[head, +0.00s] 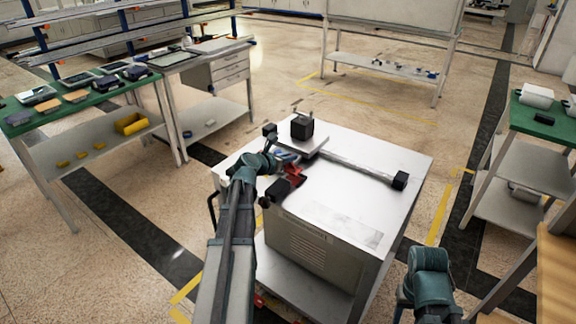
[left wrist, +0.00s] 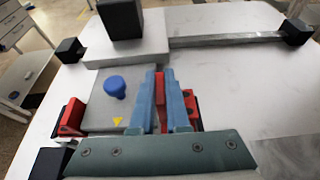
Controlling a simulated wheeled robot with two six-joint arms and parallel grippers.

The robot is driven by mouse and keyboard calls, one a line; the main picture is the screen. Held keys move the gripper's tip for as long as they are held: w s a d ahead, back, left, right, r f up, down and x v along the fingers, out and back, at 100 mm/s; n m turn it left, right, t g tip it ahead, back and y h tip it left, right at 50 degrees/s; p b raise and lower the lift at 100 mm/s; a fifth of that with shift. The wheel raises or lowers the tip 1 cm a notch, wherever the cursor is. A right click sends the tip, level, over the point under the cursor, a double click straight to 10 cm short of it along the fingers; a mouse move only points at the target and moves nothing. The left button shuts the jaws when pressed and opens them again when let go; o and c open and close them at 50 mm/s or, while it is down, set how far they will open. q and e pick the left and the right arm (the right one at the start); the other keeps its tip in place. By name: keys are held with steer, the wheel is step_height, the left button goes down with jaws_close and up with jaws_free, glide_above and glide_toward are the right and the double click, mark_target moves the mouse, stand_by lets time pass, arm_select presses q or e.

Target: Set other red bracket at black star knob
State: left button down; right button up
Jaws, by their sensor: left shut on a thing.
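My left gripper (head: 287,157) is over the near left part of the white machine table. In the left wrist view its blue fingers (left wrist: 162,98) are shut on a red bracket (left wrist: 160,92), a thin part of which shows between them. More red shows just right of the fingers; I cannot tell whether it is the same piece. Another red bracket (left wrist: 70,117) stands at the left edge of a grey plate with a blue knob (left wrist: 115,87). Several black parts are on the table, but I cannot make out which is the black star knob.
The white table (head: 350,215) carries a black block (head: 302,127) on a pale base and a grey bar ending in a black block (head: 400,180). Its right side is clear. Green-topped benches (head: 80,105) stand at left and right (head: 540,125).

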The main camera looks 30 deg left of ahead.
mark_target(289, 166)
arm_select(q)
steer(key=shift+d+f, duration=0.1)
steer(key=shift+f+b, duration=0.35)
steer(key=shift+b, duration=0.15)
step_height(289, 166, down, 3)
steer(key=shift+r+b, duration=0.2)
steer(key=shift+b, duration=1.05)
